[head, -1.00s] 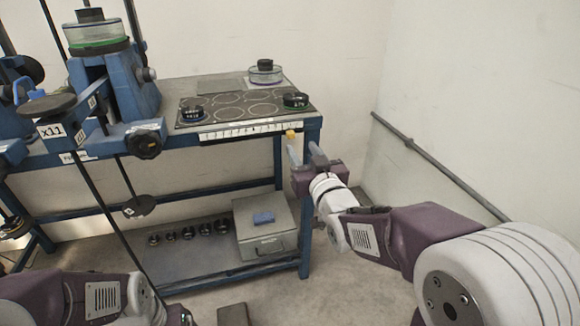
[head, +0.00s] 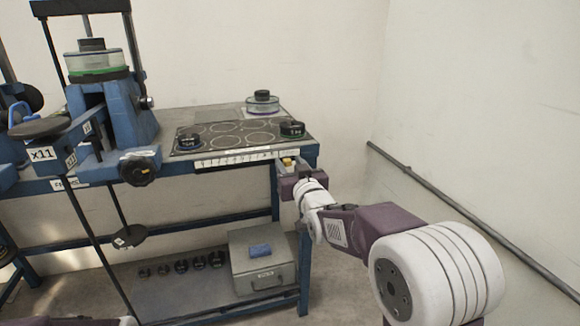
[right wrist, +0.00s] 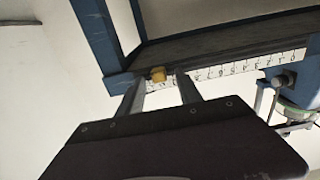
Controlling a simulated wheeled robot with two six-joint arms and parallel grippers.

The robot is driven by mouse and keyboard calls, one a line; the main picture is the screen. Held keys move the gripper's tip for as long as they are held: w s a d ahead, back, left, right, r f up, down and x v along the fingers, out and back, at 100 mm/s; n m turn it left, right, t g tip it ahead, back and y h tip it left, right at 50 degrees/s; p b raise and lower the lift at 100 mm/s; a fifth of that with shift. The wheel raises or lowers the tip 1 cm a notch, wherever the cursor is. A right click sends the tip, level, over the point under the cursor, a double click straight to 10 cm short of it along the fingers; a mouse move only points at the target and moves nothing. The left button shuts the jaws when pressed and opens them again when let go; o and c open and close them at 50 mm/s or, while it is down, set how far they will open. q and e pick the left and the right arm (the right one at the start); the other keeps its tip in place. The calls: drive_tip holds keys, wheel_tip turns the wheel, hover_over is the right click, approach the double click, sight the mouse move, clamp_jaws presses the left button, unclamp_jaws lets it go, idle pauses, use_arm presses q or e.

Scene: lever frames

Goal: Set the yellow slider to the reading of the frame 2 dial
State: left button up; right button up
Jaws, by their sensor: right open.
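The yellow slider (head: 288,161) is at the right end of the white scale strip (head: 235,158) on the bench's front edge. In the head view the gripper (head: 286,170) partly hides the slider's surroundings. A blue lever frame (head: 110,110) with an x11 label stands at left. No dial reading is legible. My left gripper is out of view.
A grey box (head: 263,272) and several small black weights stand on the lower shelf. Floor at right is clear.

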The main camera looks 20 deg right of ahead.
clamp_jaws()
idle(1.3)
